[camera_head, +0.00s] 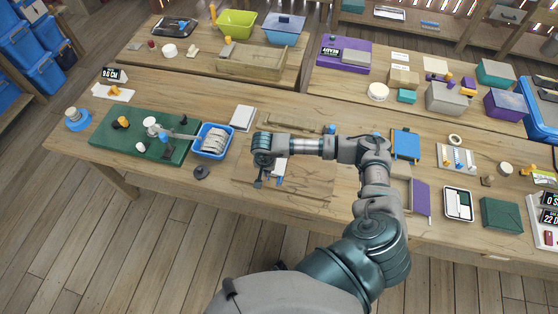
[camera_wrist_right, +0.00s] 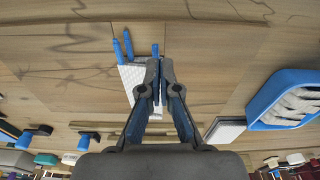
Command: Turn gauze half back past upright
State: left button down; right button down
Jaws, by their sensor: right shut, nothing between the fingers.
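A white textured piece, which looks like the gauze half (camera_wrist_right: 130,76), lies behind my right fingers in the wrist view, partly hidden by them. Blue pegs (camera_wrist_right: 117,49) stick out beside it. In the head view the white piece (camera_head: 280,167) shows just right of my right gripper (camera_head: 266,180), partly covered by the arm. My right gripper, also in the wrist view (camera_wrist_right: 158,78), is shut and empty, its fingertips pointing down close to the white piece; I cannot tell whether they touch. The hinge and exact tilt are not clear. My left gripper is out of view.
A blue bin (camera_head: 199,146) with pale rolled contents stands to the left; it also shows in the wrist view (camera_wrist_right: 263,100). A green mat (camera_head: 108,139) with small items lies beyond it. A white pad (camera_head: 243,117) lies behind. Bare wood surrounds the gripper.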

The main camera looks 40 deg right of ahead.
jog(key=shift+f+b, duration=1.1)
jog(key=shift+f, duration=0.35)
jog(key=shift+r+p, duration=0.85)
jog(key=shift+r, duration=0.8)
jog(key=r+p, duration=0.1)
jog(key=s+a+r+p, duration=0.1)
jog(key=s+a+r, duration=0.1)
jog(key=shift+a+r+p, duration=0.1)
jog(key=shift+r+p, duration=0.3)
